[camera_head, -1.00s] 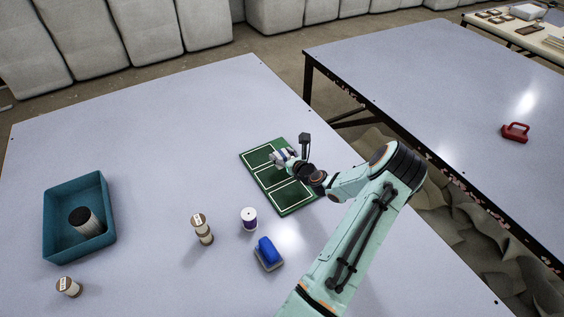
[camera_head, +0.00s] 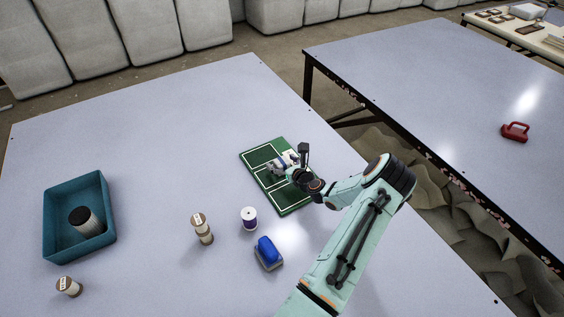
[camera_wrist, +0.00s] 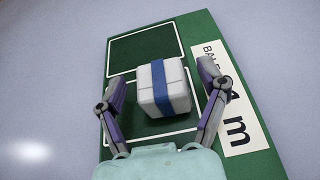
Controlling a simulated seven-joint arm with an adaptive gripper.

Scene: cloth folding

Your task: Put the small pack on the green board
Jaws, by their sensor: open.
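The small pack (camera_wrist: 164,86) is a white block with a blue band. In the wrist view it rests on the green board (camera_wrist: 196,32), across the white line between two outlined fields and mostly in the nearer one. My gripper (camera_wrist: 165,92) is open, with one finger on each side of the pack and a gap to both. In the head view my gripper (camera_head: 279,166) is over the board (camera_head: 289,196) and largely hides the pack.
A white label with black print (camera_wrist: 238,115) lies on the board's right side. A teal bin (camera_head: 62,190) holds a dark spool (camera_head: 85,221). The table's back is clear.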

